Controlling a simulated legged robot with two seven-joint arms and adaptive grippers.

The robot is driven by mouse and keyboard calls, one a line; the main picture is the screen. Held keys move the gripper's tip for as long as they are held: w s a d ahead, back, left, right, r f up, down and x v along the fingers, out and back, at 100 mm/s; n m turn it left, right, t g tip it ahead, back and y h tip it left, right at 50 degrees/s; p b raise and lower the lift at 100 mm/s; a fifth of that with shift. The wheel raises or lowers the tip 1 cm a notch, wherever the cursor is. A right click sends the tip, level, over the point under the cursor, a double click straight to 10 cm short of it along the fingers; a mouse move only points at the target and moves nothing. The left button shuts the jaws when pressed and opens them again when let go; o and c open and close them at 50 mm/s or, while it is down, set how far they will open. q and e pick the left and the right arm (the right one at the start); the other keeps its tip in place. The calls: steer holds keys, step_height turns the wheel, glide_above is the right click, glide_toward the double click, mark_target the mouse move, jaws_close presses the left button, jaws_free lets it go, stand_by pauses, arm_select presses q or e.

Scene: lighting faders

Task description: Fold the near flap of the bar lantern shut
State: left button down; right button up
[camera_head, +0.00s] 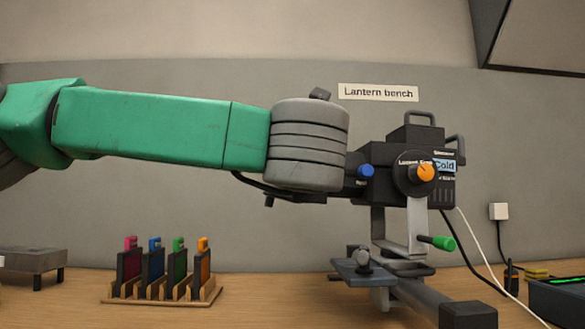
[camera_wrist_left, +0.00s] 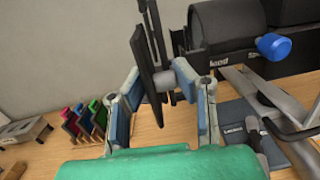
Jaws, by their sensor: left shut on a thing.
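The bar lantern (camera_head: 383,187) is a black box on a grey bracket, right of centre in the head view, with an orange knob, a blue knob and a "Cold" label. Its dark housing (camera_wrist_left: 225,25) also fills the upper right of the left wrist view. A thin black flap (camera_wrist_left: 147,62) stands out from it, roughly upright in that view. My left gripper (camera_wrist_left: 155,92) has its blue-padded fingers either side of the flap and a grey stub, and is shut on the flap. In the head view my wrist hides the flap and fingertips. My right gripper is not in view.
A wooden rack (camera_head: 160,296) with several coloured cards stands left on the bench. A grey stand (camera_head: 35,262) is farther left. A green-handled lever (camera_head: 440,243) sits below the lantern. Cables hang at right beside a dark box (camera_head: 557,300).

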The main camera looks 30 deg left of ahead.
arm_select(q)
steer(key=shift+w+d+r+n+y, duration=0.1)
steer(key=shift+w+n+y, duration=0.05)
steer(key=shift+n+y, duration=0.4)
steer(key=c, duration=1.6)
jaws_free()
steer(key=shift+c, duration=0.2)
steer(key=shift+o, duration=1.1)
steer(key=shift+w+d+g+y, duration=0.2)
steer(key=shift+w+g+y, duration=0.05)
steer(key=shift+w+g, duration=0.05)
steer(key=shift+s, duration=0.15)
steer(key=shift+s, duration=0.25)
steer(key=v, duration=1.1)
steer(key=shift+s+d, duration=0.2)
steer(key=shift+d, duration=0.05)
